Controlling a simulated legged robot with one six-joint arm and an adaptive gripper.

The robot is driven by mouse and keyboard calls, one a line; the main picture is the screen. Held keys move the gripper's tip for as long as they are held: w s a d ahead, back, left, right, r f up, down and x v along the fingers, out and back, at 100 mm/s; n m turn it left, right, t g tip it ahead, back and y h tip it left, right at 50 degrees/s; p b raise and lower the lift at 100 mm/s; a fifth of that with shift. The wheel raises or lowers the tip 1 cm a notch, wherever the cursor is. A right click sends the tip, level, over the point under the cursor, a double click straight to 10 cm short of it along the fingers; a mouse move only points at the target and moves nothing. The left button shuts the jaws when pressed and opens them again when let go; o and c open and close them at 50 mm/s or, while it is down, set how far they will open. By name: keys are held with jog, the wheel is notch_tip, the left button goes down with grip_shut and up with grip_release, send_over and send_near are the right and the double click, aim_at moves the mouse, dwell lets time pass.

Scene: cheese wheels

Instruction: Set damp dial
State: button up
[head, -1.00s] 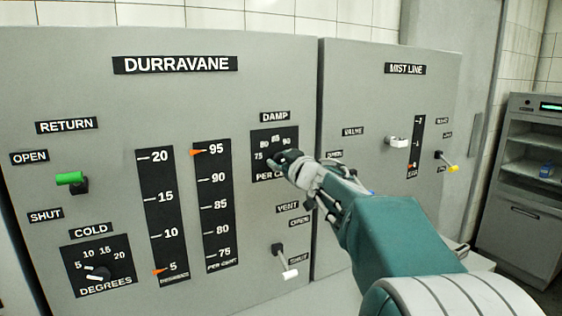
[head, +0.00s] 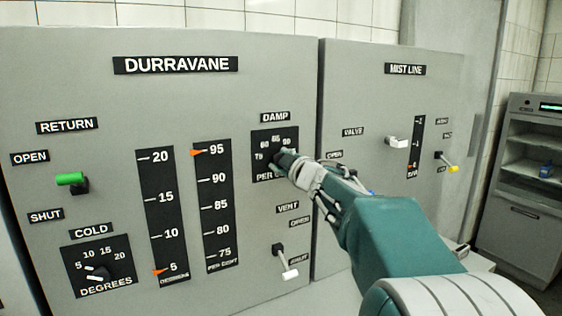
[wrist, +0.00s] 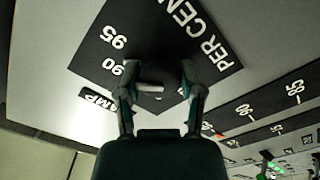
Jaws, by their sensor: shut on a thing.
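The damp dial's black plate (head: 261,174) is on the grey DURRAVANE panel, under the DAMP label (head: 275,117). Its scale numbers show along the top, and my gripper (head: 280,158) covers its middle and lower right. In the wrist view the dark dial knob (wrist: 160,78) with a white pointer mark sits between the two fingers of my gripper (wrist: 159,90), which is shut on it. The numbers 90 and 95 and PER CENT show around it there. The exact pointer reading cannot be told.
The humidity gauge (head: 218,215) has its orange marker near 95. The vent lever (head: 287,263) with a white handle is below the dial. The green return lever (head: 70,179) and cold dial (head: 97,273) are at left. The MIST LINE panel (head: 380,100) is at right.

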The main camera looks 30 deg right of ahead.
jog(key=shift+f+n, duration=0.4)
jog(key=shift+n, duration=0.7)
jog(key=o, duration=1.2)
jog(key=shift+w+d, duration=0.1)
jog(key=shift+w, duration=0.05)
jog(key=shift+c, duration=0.2)
jog(key=shift+r, duration=0.15)
jog(key=shift+s+r, duration=0.1)
jog(key=shift+s, duration=0.2)
jog(key=s, duration=1.1)
jog(key=shift+s+d, duration=0.15)
jog(key=shift+s, duration=0.05)
